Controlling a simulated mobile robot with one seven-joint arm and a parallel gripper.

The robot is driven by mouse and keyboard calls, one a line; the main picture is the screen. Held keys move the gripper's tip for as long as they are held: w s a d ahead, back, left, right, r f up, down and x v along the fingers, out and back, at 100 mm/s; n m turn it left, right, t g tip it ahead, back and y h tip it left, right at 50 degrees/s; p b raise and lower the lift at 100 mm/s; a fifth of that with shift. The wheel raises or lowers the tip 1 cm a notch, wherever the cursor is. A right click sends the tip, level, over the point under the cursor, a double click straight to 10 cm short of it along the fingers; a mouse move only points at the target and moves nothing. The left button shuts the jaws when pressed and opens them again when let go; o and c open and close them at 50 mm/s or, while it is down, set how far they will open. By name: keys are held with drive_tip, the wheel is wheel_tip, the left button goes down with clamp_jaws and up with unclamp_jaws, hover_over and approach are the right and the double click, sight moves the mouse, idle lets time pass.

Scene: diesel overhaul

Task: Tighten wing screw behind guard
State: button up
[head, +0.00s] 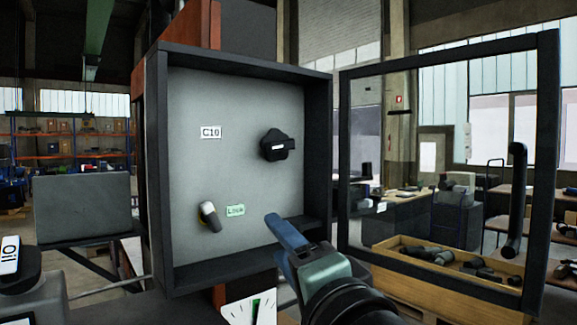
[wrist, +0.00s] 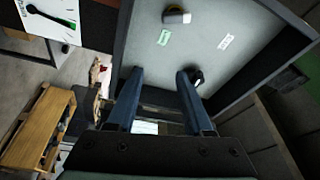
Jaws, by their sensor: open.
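The guard (head: 549,175) is a dark-framed, see-through door, swung open to the right of a shallow grey box (head: 240,95), with a black bar handle (head: 516,200). On the box's back panel is a black knob-like part (head: 277,145) with a white mark, likely the wing screw; it also shows in the wrist view (wrist: 196,76), partly behind a finger. A small black-and-pale lever-like part (head: 209,216) sits lower left, beside a green label (head: 235,211). My gripper (head: 284,235), with blue fingers (wrist: 161,72), is open and empty in front of the box's lower right, apart from the knob.
The box's raised dark rim (head: 318,150) surrounds the panel. A white C10 label (head: 211,132) is above. A wooden crate of dark parts (head: 390,245) stands below the open guard. A dial gauge (head: 250,310) is below the box. The space before the panel is clear.

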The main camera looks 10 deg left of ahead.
drive_tip(key=a+n+g+y+b, duration=0.1)
drive_tip(key=a+n+b, duration=0.1)
drive_tip(key=n, duration=0.5)
drive_tip(key=a+r+n+g+y+b, duration=0.1)
drive_tip(key=n+b, duration=0.3)
drive_tip(key=n, duration=0.4)
drive_tip(key=a+n+g+b, duration=0.2)
drive_tip(key=a+n+b, duration=0.1)
drive_tip(key=n, duration=0.5)
drive_tip(key=shift+w+a+r+g+y+b, duration=0.3)
drive_tip(key=shift+a+y+b, duration=0.05)
drive_tip(key=shift+y, duration=0.05)
drive_tip(key=shift+w+a, duration=0.35)
drive_tip(key=shift+a, duration=0.05)
drive_tip(key=shift+w+a, duration=0.1)
drive_tip(key=shift+a, duration=0.05)
